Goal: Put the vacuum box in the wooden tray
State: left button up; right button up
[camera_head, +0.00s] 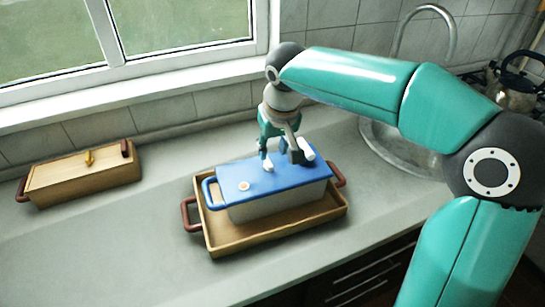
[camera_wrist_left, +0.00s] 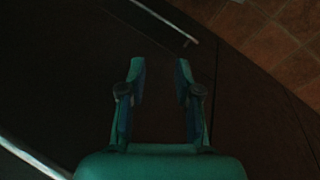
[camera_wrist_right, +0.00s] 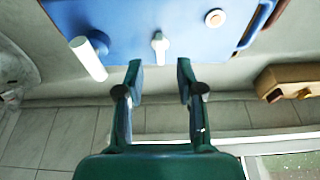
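The vacuum box (camera_head: 275,204) has a pale grey body and a blue lid (camera_head: 237,176), with a blue handle at its left end. It stands inside the wooden tray (camera_head: 227,241), which has dark red handles. My right gripper (camera_head: 274,152) is just above the back of the lid. In the right wrist view its fingers (camera_wrist_right: 160,75) are apart and empty, with a small white knob (camera_wrist_right: 160,46) on the lid just beyond the tips. My left gripper (camera_wrist_left: 160,72) is open and empty in the left wrist view, and out of the head view.
A lidded wooden box (camera_head: 82,178) stands on the counter at the left. A white cylinder (camera_wrist_right: 88,58) stands on the blue lid. A sink (camera_head: 402,152) with a tap and a kettle (camera_head: 515,85) are at the right. The counter's front left is clear.

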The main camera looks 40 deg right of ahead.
jog(key=v, duration=0.5)
jog(key=shift+r, duration=0.1)
dwell(0.4)
